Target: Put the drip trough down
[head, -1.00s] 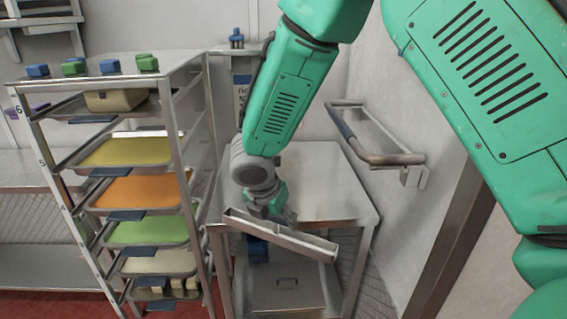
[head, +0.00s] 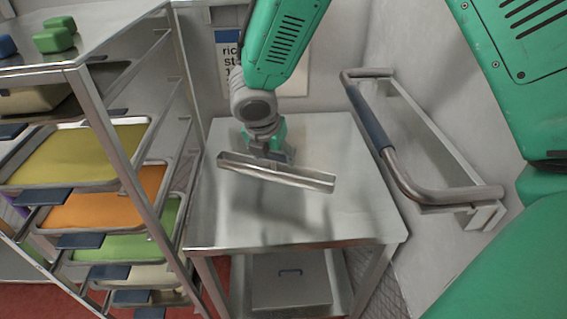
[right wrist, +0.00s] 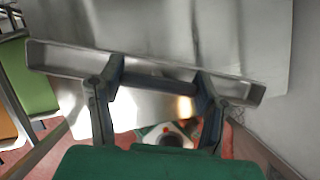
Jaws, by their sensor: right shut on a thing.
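The drip trough (head: 290,177) is a long, narrow, shallow metal channel in the head view, tilted down to the right. My right gripper (head: 272,158) is shut on it near its middle and holds it above the steel table (head: 350,215). A dark shadow lies on the table top below it. In the right wrist view the trough (right wrist: 60,58) runs across between the two fingers (right wrist: 158,82). The exact gap between trough and table top is hard to tell. My left gripper is not in view.
A rack (head: 125,150) with several trays of coloured contents stands close at the left. A wall rail (head: 372,128) with a blue grip is at the right. A lidded metal box (head: 290,285) sits on the table's lower shelf. The front of the table top is bare.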

